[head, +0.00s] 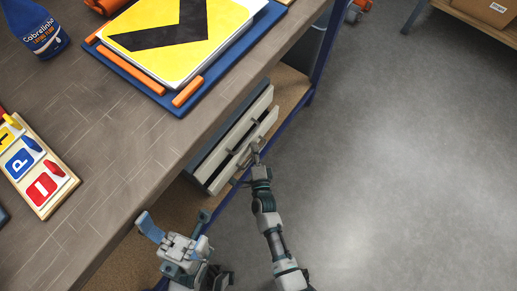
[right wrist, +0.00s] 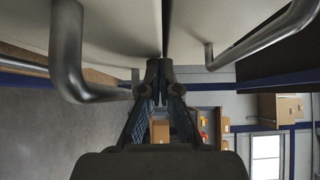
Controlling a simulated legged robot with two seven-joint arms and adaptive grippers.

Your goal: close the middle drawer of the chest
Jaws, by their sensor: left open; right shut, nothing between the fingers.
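The chest (head: 205,165) stands on the lower shelf under the table, with pale drawer fronts and metal bar handles. A drawer (head: 215,185) stands out toward the floor side; I cannot tell surely which one it is. My right gripper (head: 254,148) is at the drawer fronts, fingers together and empty. In the right wrist view, its fingertips (right wrist: 165,70) are close to the dark gap between two pale fronts, between a left handle (right wrist: 68,60) and a right handle (right wrist: 270,45). Contact is unclear. My left gripper (head: 172,230) is open and empty by the table's edge, away from the chest.
The table (head: 110,130) overhangs the chest and carries a yellow sign (head: 165,40) on a blue board, a letter tray (head: 40,165) and a blue bottle (head: 38,30). A blue frame post (head: 318,60) stands beyond the chest. The grey floor (head: 400,170) at the right is clear.

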